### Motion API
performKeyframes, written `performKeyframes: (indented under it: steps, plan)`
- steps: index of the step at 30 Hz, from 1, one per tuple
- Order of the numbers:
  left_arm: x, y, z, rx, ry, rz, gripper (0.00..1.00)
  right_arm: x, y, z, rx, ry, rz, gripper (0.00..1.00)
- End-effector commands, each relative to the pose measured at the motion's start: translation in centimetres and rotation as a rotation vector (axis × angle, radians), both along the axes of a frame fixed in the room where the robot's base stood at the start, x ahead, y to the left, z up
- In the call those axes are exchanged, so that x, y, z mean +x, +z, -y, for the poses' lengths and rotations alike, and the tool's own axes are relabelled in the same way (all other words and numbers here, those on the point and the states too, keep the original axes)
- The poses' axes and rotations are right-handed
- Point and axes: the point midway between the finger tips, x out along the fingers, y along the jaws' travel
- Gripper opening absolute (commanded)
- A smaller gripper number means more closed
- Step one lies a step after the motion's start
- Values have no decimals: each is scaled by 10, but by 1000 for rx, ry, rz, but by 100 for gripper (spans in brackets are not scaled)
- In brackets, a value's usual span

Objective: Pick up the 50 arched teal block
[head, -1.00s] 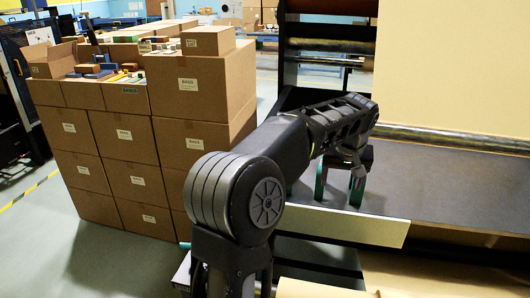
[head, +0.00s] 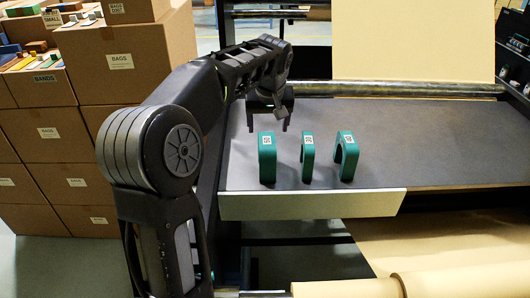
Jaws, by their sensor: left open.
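Three teal arched blocks stand upright in a row near the front of the dark work surface: a left block (head: 267,163), a middle block (head: 308,161) and a right block (head: 347,160). Each has a small white label on top; the numbers are too small to read surely, so I cannot tell which is the 50. My left gripper (head: 268,124) is open and empty, pointing down just behind and above the left block, with its fingers apart. It does not appear to hold any block. My right gripper is out of view.
A pale strip (head: 310,205) edges the front of the dark surface (head: 430,160). A kraft paper roll (head: 430,285) lies in front, below it. A metal bar (head: 400,88) and hanging paper sheet are behind. Stacked cartons (head: 120,62) stand at the left. The surface right of the blocks is clear.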

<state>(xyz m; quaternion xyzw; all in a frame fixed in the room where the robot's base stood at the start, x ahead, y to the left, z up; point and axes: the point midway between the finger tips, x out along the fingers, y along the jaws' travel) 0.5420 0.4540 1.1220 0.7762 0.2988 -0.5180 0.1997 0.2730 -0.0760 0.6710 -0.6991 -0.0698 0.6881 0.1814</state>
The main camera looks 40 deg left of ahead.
Motion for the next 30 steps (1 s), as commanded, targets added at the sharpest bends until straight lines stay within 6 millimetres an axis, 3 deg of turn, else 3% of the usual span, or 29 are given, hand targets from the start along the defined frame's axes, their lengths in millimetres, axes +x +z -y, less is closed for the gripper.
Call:
performKeyframes:
  steps: [7,19,30]
  plan:
    - [6,-21,-6,0,1,-3,71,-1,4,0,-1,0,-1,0]
    - [8,-28,-8,0,1,-3,71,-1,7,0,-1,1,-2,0]
    - [19,-70,-18,0,2,-2,71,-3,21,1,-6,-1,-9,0]
